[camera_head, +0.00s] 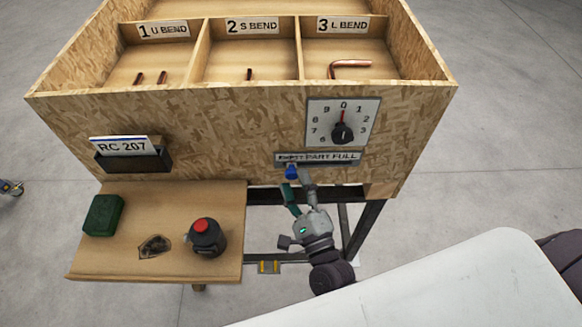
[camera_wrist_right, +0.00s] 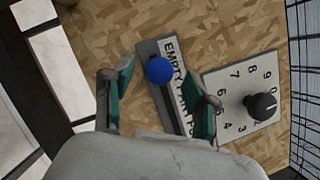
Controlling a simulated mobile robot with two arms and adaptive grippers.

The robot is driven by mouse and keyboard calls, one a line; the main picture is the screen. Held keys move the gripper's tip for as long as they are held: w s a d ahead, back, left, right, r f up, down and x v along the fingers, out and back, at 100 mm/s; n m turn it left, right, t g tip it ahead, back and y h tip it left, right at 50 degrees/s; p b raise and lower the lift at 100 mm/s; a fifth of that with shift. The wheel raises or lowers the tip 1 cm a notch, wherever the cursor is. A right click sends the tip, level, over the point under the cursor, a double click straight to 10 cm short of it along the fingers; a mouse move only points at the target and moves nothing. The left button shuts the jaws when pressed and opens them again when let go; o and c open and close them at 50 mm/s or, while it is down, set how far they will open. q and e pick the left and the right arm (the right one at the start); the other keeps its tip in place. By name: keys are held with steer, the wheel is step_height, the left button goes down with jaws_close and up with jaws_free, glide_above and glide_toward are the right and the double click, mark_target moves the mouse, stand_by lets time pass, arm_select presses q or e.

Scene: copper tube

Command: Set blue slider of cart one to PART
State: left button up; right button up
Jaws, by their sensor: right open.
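The blue slider (camera_head: 291,172) sits at the left end of its track, under the EMPTY end of the label strip (camera_head: 318,157) on the front of the wooden cart (camera_head: 230,125). In the right wrist view the blue slider knob (camera_wrist_right: 159,70) lies between the fingers, close to the EMPTY word. My right gripper (camera_head: 298,180) is at the slider, coming from below. Its fingers (camera_wrist_right: 160,90) are open, one on each side of the knob, with visible gaps. My left gripper is not in view.
A numbered dial (camera_head: 343,132) is above and right of the slider and shows close to the right finger in the wrist view (camera_wrist_right: 262,107). A side shelf (camera_head: 120,262) holds a green box (camera_head: 103,215) and a dark red-topped container (camera_head: 207,238). Copper tubes (camera_head: 350,64) lie in the bins above.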

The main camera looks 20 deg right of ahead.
steer(key=shift+x, duration=1.4)
steer(key=shift+c, duration=0.4)
jaws_close()
